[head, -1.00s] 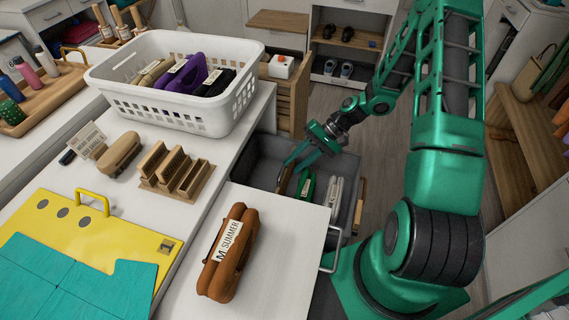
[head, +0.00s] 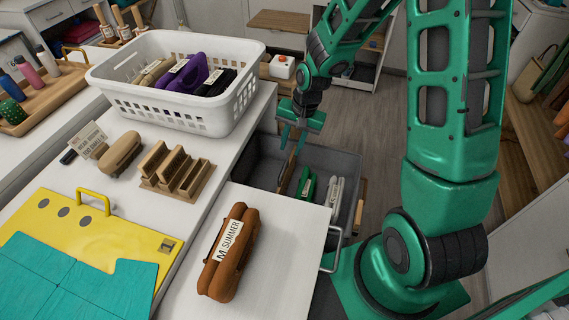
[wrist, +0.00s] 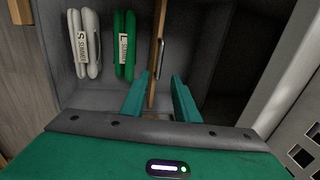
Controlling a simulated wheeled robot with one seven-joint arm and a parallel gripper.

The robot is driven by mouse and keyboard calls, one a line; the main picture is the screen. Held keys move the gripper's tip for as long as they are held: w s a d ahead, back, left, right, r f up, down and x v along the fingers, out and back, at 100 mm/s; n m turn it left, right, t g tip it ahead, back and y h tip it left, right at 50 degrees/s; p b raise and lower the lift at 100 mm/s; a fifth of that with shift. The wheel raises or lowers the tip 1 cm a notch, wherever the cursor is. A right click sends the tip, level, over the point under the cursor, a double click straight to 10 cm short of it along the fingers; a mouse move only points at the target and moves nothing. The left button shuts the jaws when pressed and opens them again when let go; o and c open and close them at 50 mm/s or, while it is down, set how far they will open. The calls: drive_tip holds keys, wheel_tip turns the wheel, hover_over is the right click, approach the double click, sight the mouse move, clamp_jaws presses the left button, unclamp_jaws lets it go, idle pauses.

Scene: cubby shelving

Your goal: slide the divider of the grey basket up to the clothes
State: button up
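The grey basket (head: 338,162) sits low beside the white counter. Inside it are a green folded garment (head: 305,183) labelled L and a white one (head: 334,192) labelled S. The brown wooden divider (head: 287,175) stands on the left of the green garment in the head view. In the wrist view the divider (wrist: 154,60) is right of the green garment (wrist: 124,45), with a small gap between them. My gripper (head: 293,138) is open, pointing down over the divider. In the wrist view its fingers (wrist: 160,88) lie on either side of the divider; contact cannot be told.
A white basket (head: 165,110) with folded clothes stands on the counter. A brown roll (head: 229,255) labelled M SUMMER lies on the near white surface, by a metal handle (head: 331,250). A wooden rack (head: 175,172) stands on the counter. Bare floor lies right of the grey basket.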

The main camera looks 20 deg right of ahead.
sight(284, 168)
drive_tip(key=f, duration=0.3)
drive_tip(key=a+f, duration=0.1)
drive_tip(key=f, duration=0.2)
drive_tip(key=w+f, duration=0.1)
drive_tip(key=f, duration=0.2)
drive_tip(key=shift+a+f, duration=0.3)
drive_tip(key=shift+f, duration=0.1)
clamp_jaws()
